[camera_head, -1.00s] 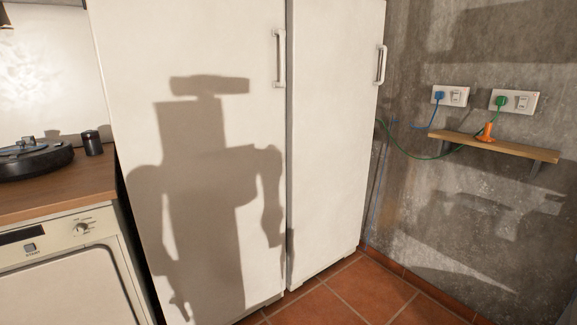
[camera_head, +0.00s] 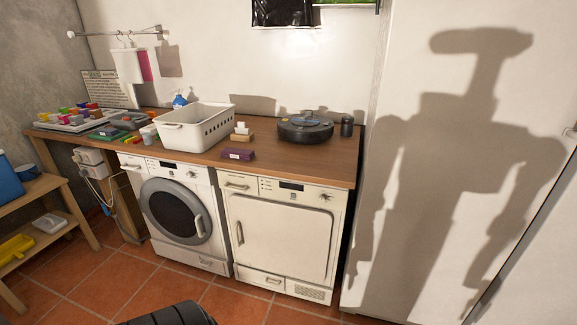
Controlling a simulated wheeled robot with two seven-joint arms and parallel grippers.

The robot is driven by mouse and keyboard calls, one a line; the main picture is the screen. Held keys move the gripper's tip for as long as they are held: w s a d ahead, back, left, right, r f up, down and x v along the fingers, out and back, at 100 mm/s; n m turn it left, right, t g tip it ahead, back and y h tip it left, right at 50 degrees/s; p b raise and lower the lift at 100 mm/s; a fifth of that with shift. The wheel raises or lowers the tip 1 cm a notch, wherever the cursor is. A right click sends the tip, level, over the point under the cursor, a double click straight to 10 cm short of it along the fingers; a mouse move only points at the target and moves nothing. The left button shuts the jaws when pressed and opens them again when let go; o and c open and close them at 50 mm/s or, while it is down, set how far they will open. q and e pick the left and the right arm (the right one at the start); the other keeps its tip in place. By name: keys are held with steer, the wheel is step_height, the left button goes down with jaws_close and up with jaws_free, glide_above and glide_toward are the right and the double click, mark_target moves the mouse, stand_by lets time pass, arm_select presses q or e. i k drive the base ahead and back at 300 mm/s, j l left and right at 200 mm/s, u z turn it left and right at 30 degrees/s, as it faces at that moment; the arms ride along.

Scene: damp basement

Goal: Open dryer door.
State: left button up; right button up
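The dryer (camera_head: 282,238) is the white machine under the right part of the wooden counter. Its square front door (camera_head: 283,240) is shut, with an upright handle (camera_head: 240,233) on the door's left side. A control panel with a dark display and a knob runs above the door. A small lower panel with a handle sits below it. The front of the machine is unobstructed in the head view. Neither of my grippers shows in the view.
A washing machine (camera_head: 182,213) with a round, shut door stands left of the dryer. The counter (camera_head: 330,168) holds a white basket (camera_head: 195,127), a dark round device (camera_head: 305,130) and a purple box (camera_head: 238,154). A tall white cabinet (camera_head: 420,60) stands right. Tiled floor lies in front.

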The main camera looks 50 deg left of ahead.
mark_target(287, 238)
steer(key=k+u, duration=0.2)
steer(key=u, duration=1.45)
